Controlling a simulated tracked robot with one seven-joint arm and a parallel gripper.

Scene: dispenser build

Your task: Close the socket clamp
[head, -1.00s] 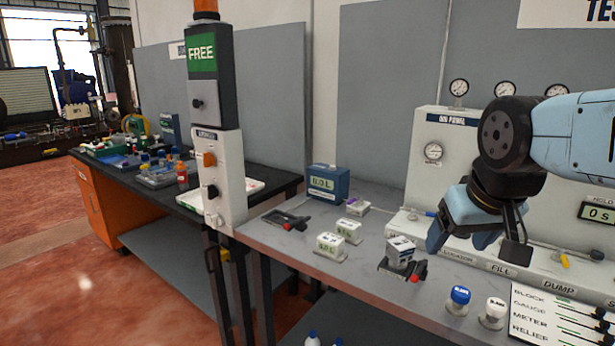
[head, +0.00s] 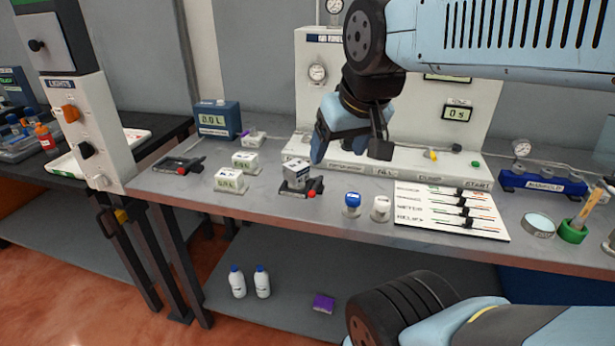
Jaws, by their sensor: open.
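A dark clamp-like fixture (head: 314,187) with a red-tipped lever stands on the grey bench, with a white-and-grey block (head: 296,170) seated in it. A second low dark fixture (head: 172,168) with a red-tipped part lies further left and bears no block. I cannot tell for sure which is the socket clamp, nor how far either lever is turned. My gripper (head: 345,155) hangs above the bench, to the right of and higher than the block, apart from both fixtures. It is open and looks empty.
Small white blocks (head: 229,180) and a blue display box (head: 218,119) sit left on the bench. A blue-capped knob (head: 352,201), a white-capped knob (head: 380,205) and a slider board (head: 452,211) are at the front right. A white gauge panel (head: 318,105) stands behind.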

